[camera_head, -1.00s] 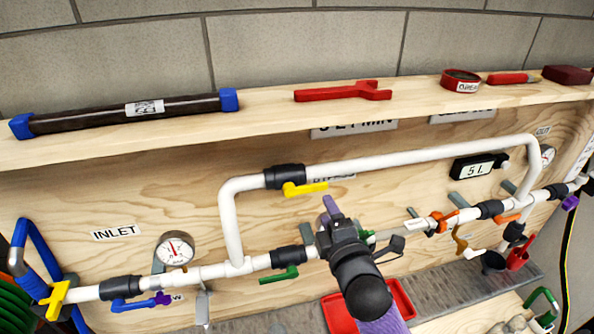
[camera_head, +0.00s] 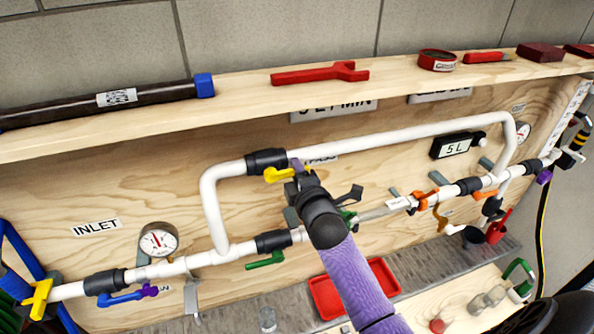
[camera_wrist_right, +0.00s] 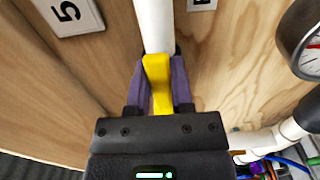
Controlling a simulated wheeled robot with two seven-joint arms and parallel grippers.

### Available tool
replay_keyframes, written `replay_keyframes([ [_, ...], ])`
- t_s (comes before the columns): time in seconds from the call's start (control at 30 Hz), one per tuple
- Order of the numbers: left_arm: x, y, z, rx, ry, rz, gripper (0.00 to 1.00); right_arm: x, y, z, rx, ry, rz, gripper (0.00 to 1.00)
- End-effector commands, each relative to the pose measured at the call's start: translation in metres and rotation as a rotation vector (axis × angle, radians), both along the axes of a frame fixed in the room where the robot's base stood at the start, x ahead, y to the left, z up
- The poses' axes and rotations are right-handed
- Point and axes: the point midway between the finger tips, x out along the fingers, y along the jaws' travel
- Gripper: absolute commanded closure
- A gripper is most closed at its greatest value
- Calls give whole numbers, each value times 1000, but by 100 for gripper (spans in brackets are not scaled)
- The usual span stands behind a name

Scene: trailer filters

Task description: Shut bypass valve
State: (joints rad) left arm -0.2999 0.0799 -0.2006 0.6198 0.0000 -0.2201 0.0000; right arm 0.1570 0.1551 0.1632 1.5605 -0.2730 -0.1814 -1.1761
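The bypass valve is a black body (camera_head: 266,160) with a yellow lever (camera_head: 277,175) on the upper white pipe loop. The lever lies roughly along the pipe. My right gripper (camera_head: 297,167) is at the lever's free end, its purple fingers close to the pipe. In the right wrist view the yellow lever (camera_wrist_right: 159,85) sits between the two purple fingers (camera_wrist_right: 158,88), with narrow gaps on both sides, so the gripper looks open around it. The gripper hides part of the lever in the head view. My left gripper is not in view.
The shelf above holds a red wrench (camera_head: 320,73) and a dark tube (camera_head: 105,100). Below run the main pipe, a green lever (camera_head: 266,260), a blue lever (camera_head: 122,298) and a gauge (camera_head: 158,240). A red tray (camera_head: 327,298) lies beneath my right arm.

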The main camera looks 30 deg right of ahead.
Motion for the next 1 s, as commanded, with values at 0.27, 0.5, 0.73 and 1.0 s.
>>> replay_keyframes([
  [0.27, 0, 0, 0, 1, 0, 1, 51, 0, 0, 0, 0, 1, 0, 100],
  [0.5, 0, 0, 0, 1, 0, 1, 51, 0, 0, 0, 0, 1, 0, 100],
  [0.73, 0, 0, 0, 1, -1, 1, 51, 0, 0, -1, 0, 1, 0, 100],
  [1.0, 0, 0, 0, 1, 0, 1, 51, 0, 0, -1, 0, 2, 0, 100],
])
